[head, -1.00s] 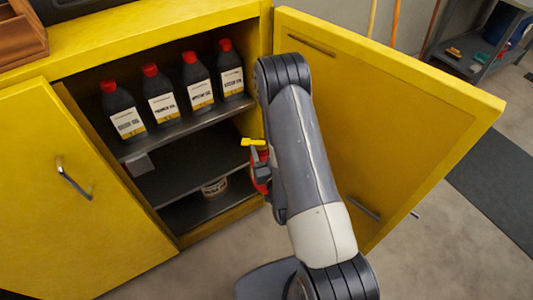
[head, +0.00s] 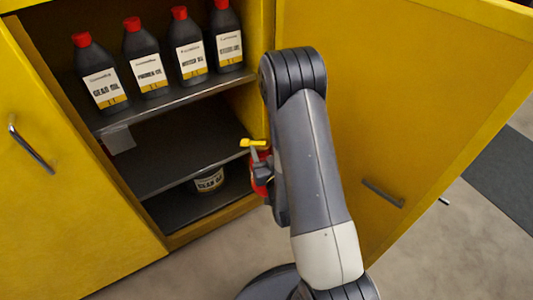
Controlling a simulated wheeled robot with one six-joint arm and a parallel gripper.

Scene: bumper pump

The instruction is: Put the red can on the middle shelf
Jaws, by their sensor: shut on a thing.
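The red can (head: 258,184) shows only as a red edge with a yellow part on top, left of my arm's upper end. My gripper (head: 257,162) is shut on it and mostly hidden behind my arm. The can is at the front of the open yellow cabinet, near its right side. The middle shelf (head: 175,150) is dark grey and its visible part is bare. A small white label hangs at its left, under the top shelf (head: 170,100).
Several dark bottles with red caps (head: 147,62) stand on the top shelf. A round labelled tin (head: 208,181) sits on the bottom shelf. The right cabinet door (head: 400,100) stands open beside my arm. The left door (head: 60,190) has a metal handle.

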